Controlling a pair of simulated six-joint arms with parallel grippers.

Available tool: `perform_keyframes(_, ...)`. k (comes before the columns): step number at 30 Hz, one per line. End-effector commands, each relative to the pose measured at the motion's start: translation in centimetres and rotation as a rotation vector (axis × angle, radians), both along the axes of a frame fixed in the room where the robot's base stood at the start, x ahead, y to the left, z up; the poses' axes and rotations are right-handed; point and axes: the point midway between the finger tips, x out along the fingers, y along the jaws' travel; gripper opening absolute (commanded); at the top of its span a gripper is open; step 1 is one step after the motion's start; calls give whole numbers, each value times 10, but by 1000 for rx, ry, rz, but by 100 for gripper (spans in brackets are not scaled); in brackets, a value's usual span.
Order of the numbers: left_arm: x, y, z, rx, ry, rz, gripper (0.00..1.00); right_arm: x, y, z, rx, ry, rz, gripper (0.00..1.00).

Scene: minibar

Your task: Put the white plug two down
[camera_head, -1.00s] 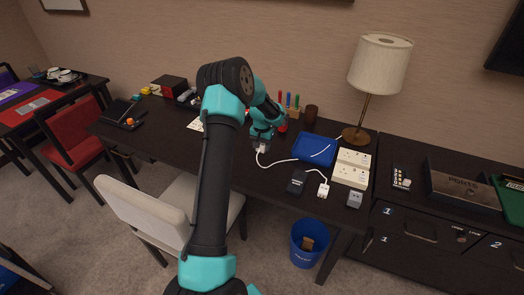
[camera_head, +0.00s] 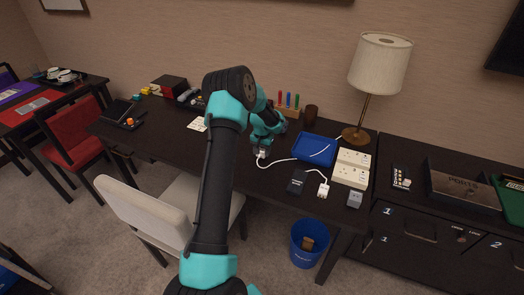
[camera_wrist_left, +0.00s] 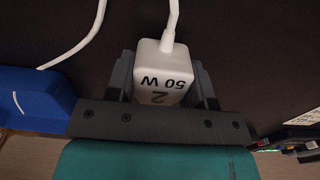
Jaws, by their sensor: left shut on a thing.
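The white plug two (camera_wrist_left: 163,72) is a white block marked "2" and "50 W" with a white cable coming from it. It sits between the fingers of my left gripper (camera_wrist_left: 163,78) in the left wrist view. In the head view my left gripper (camera_head: 262,152) is shut on the plug, low over the dark desk (camera_head: 215,160), left of the blue tray. I cannot tell whether the plug touches the desk. The white cable (camera_head: 280,160) runs right from the plug. My right gripper is not in view.
A lamp (camera_head: 372,85) stands behind. The desk left of the gripper has free room.

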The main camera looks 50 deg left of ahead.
Motion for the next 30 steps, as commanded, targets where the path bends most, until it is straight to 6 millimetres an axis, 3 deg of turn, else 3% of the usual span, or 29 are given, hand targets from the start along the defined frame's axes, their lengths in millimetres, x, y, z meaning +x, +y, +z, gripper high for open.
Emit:
perform_keyframes(9, 0, 0, 0, 0, 0, 0, 74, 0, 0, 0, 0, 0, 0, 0)
perform_keyframes(20, 0, 0, 6, 0, -1, 0, 74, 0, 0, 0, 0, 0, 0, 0)
perform_keyframes(30, 0, 1, 56, 2, -2, 1, 74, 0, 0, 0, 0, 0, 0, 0)
